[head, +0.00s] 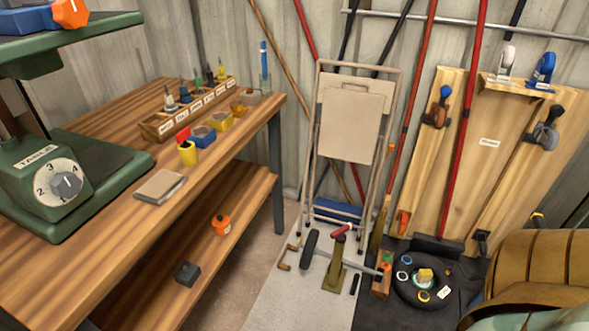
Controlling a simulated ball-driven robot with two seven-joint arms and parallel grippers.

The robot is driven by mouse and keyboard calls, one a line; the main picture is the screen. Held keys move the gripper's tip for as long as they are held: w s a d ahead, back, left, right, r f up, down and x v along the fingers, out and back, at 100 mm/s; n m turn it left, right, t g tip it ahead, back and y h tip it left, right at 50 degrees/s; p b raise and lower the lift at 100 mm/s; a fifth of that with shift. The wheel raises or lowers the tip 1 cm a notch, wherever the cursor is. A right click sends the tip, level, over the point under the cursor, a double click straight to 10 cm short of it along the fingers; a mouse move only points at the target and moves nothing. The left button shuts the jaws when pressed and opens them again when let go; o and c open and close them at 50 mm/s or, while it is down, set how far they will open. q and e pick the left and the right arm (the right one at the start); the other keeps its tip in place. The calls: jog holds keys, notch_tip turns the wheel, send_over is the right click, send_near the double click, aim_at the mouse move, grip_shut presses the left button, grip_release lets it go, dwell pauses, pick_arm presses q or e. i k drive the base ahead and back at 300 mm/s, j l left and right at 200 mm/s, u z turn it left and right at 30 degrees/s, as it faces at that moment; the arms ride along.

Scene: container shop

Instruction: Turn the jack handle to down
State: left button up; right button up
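An olive-green stand (335,268) that looks like the jack is on the grey floor mat, in front of the folding stepladder. A short red grip (340,230) sits at its top, angled up to the right. A grey bar (346,264) with a black end at the left passes by the stand and slopes down to the right. I cannot tell whether the grip or the bar is the jack handle, nor its exact setting. Neither of my grippers is in view.
A wooden workbench (100,202) with a green machine (62,190) fills the left. The folding stepladder (350,110) leans at the wall. A black round tray (408,289) lies right of the jack. A brown ribbed object (545,262) blocks the lower right. The mat's front is clear.

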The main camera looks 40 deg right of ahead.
aim_at(340, 232)
jog(key=z, duration=1.65)
jog(key=u, duration=0.35)
